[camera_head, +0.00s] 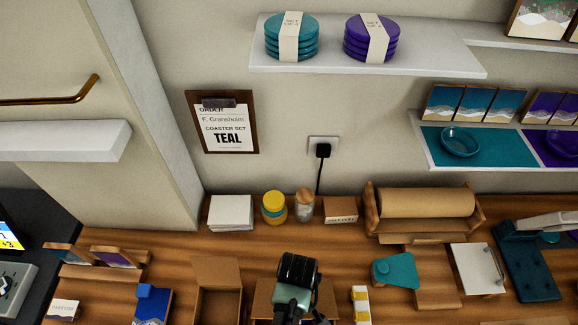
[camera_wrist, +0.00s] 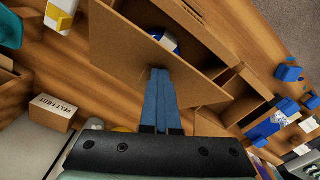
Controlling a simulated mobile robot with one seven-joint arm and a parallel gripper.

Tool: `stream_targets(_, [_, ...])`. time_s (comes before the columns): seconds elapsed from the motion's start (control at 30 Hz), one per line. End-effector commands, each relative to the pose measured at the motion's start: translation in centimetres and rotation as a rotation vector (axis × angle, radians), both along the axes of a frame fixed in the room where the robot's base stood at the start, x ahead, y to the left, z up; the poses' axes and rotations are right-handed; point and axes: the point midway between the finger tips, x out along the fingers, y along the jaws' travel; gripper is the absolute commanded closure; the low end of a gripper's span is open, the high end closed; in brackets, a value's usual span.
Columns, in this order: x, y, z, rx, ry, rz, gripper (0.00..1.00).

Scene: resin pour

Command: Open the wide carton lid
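The wide carton (camera_head: 262,303) stands at the front middle of the wooden bench, mostly hidden behind my gripper. In the wrist view a broad brown cardboard panel (camera_wrist: 118,55) of it fills the top middle. A blue and white item (camera_wrist: 166,41) shows just beyond my fingertips; I cannot tell whether it lies inside the carton. My gripper (camera_wrist: 160,72) has its two blue fingers together, with no gap seen between them. The fingertips overlap the cardboard; whether they touch it is unclear. In the head view my gripper (camera_head: 297,280) hangs over the carton.
A second, open carton (camera_head: 218,303) stands close to the left. A yellow-and-white item (camera_head: 361,304) stands close to the right, with a teal piece (camera_head: 395,270) beyond. A white stack (camera_head: 231,213), jars and a paper roll (camera_head: 426,203) line the back.

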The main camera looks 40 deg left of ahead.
Motion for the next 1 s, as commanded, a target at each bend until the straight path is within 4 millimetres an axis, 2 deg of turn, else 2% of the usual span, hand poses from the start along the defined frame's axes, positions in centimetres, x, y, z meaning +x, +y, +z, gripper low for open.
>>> stream_targets(0.07, [0.6, 0.3, 0.6, 0.003, -0.007, 0.002, 1.0])
stream_targets(1.0, [3.4, 2.4, 2.1, 0.002, -0.003, 0.003, 1.0])
